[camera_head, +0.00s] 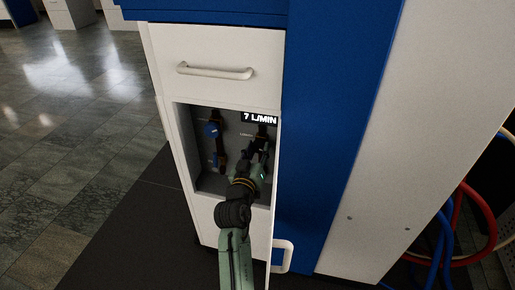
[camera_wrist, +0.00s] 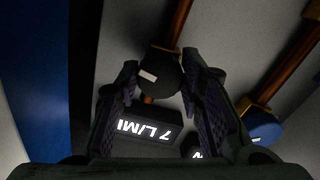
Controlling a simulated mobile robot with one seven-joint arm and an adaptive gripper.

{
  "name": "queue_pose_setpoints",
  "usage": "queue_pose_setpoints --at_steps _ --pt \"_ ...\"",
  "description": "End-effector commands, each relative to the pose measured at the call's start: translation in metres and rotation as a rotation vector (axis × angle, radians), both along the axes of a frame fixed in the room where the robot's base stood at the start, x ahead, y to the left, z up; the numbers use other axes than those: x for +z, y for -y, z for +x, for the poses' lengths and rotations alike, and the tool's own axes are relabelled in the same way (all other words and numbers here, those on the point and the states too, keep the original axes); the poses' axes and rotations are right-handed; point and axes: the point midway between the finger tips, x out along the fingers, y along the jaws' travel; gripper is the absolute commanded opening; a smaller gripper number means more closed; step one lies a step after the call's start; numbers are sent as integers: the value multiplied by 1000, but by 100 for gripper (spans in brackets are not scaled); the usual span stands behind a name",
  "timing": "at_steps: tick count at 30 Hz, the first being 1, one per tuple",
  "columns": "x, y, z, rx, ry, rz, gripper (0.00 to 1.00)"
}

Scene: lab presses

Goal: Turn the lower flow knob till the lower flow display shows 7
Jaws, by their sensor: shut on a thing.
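My gripper (camera_head: 262,154) reaches into an open recess in a white cabinet. In the wrist view my gripper's fingers (camera_wrist: 160,68) stand on both sides of a round black knob (camera_wrist: 163,76) with a white mark and are shut on it. The knob is on a copper-coloured pipe. A black display (camera_wrist: 142,130) below it, upside down in the wrist view, reads 7 L/MIN. The head view also shows a display (camera_head: 260,118) reading 7 L/MIN, upper right in the recess. My arm hides the knob there. No label shows which flow level this is.
A blue knob (camera_head: 211,130) on another pipe sits left in the recess; a blue knob (camera_wrist: 262,128) shows in the wrist view. A second display (camera_wrist: 196,152) is mostly hidden by a finger. The cabinet's drawer handle (camera_head: 215,72) is above; red and blue hoses (camera_head: 458,235) hang right.

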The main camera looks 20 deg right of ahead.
Motion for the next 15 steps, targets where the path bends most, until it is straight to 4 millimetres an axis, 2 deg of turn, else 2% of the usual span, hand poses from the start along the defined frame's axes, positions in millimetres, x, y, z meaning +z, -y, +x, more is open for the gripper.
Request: queue_pose_setpoints --at_steps 10,11,15 --pt "0 -1 0 2 -15 -23 6" --pt "0 -1 0 2 -15 -23 36" --pt "0 -1 0 1 -15 -23 46"
